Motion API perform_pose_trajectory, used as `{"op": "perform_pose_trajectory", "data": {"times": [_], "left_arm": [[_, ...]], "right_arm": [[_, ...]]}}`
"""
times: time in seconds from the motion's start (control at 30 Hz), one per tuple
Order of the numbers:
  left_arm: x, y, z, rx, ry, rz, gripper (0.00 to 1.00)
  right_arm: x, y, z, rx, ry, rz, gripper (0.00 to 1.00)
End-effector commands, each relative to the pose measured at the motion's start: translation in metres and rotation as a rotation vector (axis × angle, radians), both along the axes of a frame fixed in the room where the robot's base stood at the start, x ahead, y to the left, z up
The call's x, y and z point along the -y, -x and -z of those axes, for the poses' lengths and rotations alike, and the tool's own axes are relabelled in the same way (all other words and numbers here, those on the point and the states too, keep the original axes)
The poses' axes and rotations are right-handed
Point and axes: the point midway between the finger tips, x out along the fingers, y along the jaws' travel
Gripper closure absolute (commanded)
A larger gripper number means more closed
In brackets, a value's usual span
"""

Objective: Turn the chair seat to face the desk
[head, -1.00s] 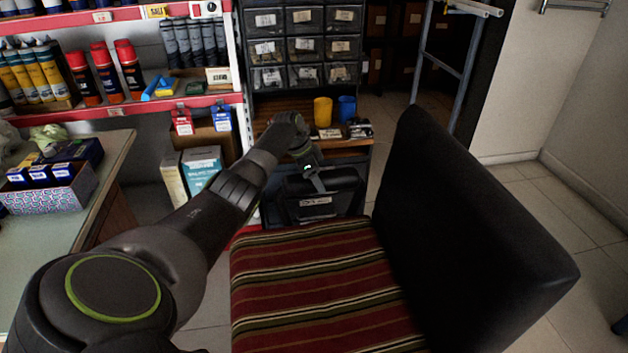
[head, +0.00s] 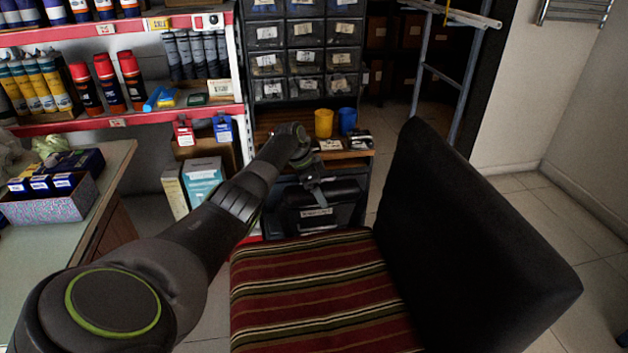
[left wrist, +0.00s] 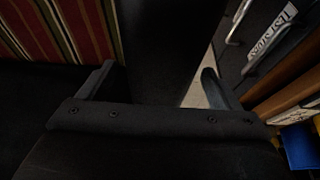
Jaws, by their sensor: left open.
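The chair has a red, black and cream striped seat (head: 315,290) and a tall black backrest (head: 465,240) on its right side. The seat's open side faces left, towards a pale-topped counter (head: 112,178) that looks like the desk. My left gripper (head: 314,190) is beyond the seat's far edge, left of the backrest, and small in the head view. In the left wrist view its fingers (left wrist: 157,82) are spread apart, with the striped seat (left wrist: 90,28) at upper left. The dark surface between them is too dark to identify. My right gripper is out of view.
A red-edged shelf (head: 140,116) of tubes and cans stands behind the counter. Grey drawers (head: 305,60) and a low wooden shelf with a yellow cup (head: 323,122) and a blue cup (head: 347,120) stand behind my gripper.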

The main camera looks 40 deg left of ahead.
Motion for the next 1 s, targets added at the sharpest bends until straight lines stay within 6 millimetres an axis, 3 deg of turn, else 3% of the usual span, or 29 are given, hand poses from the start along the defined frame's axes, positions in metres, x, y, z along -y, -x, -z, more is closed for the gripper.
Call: {"op": "perform_pose_trajectory", "data": {"times": [0.1,0.27,0.7,1.0], "left_arm": [[-0.003,0.002,-0.008,0.001,-0.001,0.000,0.15],[-0.008,0.007,-0.028,0.002,-0.004,0.000,0.15],[-0.034,0.036,-0.122,0.003,-0.003,-0.001,0.15],[-0.044,0.047,-0.157,0.001,-0.001,0.000,0.15]], "right_arm": [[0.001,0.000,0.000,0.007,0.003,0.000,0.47],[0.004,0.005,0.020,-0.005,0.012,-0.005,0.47],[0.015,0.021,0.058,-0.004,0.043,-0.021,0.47],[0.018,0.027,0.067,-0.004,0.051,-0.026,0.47]]}}
